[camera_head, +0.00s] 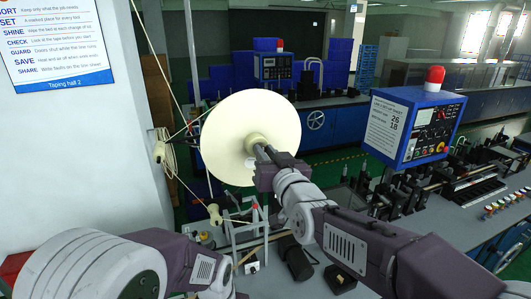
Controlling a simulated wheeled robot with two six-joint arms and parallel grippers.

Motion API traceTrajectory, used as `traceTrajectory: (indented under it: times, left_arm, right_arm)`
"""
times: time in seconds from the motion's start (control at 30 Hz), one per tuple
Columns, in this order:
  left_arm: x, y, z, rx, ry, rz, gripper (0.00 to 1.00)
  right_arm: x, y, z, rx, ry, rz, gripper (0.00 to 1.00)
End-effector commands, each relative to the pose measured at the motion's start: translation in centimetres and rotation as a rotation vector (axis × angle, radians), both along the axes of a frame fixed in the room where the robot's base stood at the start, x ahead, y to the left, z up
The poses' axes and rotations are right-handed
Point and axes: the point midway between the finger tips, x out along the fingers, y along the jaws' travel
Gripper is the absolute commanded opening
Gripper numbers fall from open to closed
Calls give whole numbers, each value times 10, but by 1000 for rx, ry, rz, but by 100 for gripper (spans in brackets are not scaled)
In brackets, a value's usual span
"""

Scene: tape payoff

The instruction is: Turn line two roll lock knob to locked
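A large cream disc-shaped roll (225,135) stands upright on edge, left of the picture's middle. The gripper hides part of the hub, and no lock marking can be read. My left arm crosses the bottom left, and its gripper is not in view.
A metal stand (240,238) is below the roll. A blue control box (414,128) with a red lamp (435,77) stands at the right, over a bench (470,215) carrying dark machine parts. A white wall (75,165) with cords closes the left side.

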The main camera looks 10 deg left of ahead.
Motion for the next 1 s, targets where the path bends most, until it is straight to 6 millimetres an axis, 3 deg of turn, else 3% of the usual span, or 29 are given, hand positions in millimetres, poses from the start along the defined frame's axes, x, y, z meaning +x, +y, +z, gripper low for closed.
traceTrajectory:
  times: [0.37, 0.7, 1.0]
  left_arm:
    - [0, 0, -16, 0, 0, 0, 36]
    - [0, 0, -50, 0, 0, 0, 36]
    - [0, 0, -70, 0, 0, 0, 36]
  right_arm:
    - [0, 0, -3, 77, 50, 0, 0]
    - [0, -1, -4, 317, 210, 1, 0]
    - [0, -1, -3, 553, 373, 1, 0]
